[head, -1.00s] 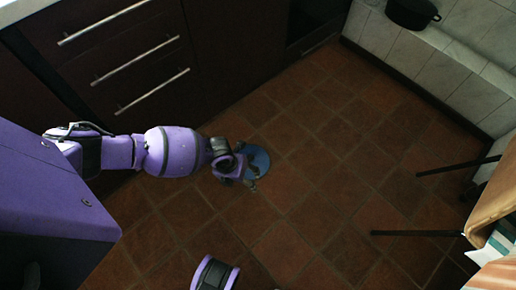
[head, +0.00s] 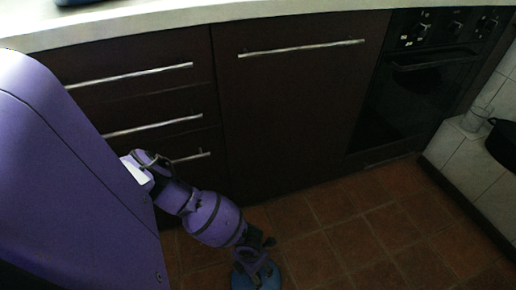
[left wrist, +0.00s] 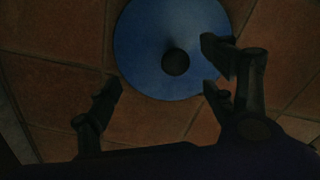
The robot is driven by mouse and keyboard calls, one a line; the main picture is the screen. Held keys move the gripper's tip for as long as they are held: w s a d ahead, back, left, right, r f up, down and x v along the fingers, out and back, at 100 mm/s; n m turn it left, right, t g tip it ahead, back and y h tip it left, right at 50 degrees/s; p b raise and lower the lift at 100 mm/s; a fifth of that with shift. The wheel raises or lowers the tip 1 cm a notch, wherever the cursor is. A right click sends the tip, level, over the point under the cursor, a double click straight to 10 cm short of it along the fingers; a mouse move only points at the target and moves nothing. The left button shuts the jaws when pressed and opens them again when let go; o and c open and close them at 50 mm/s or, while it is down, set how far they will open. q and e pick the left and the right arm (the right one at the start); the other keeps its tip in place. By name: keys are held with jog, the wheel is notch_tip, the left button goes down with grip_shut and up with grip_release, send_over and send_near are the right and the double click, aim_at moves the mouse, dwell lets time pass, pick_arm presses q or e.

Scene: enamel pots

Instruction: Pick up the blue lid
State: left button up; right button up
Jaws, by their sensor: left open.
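The blue lid (head: 241,281) lies on the tiled floor at the bottom of the head view, partly covered by my left gripper. In the left wrist view the lid (left wrist: 143,55) is a round blue disc with a dark knob (left wrist: 175,62) at its middle; its top edge is cut off. My left gripper (head: 258,271) is above the lid. In the left wrist view its fingers (left wrist: 162,80) are spread and empty, one beside the lid's left edge, the other overlapping its right side. The knob lies between them, farther forward. My right gripper is out of view.
Dark drawers and a cabinet (head: 300,110) with bar handles stand behind the arm under a pale counter (head: 200,16). An oven (head: 430,80) is to the right. The floor (head: 370,240) right of the lid is clear.

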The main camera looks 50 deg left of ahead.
pick_arm(q)
notch_tip(320, 180, down, 5)
jog(key=shift+a+r+b, duration=0.1)
jog(key=shift+r+b, duration=0.05)
jog(key=shift+b, duration=1.1)
jog(key=shift+w+r, duration=0.1)
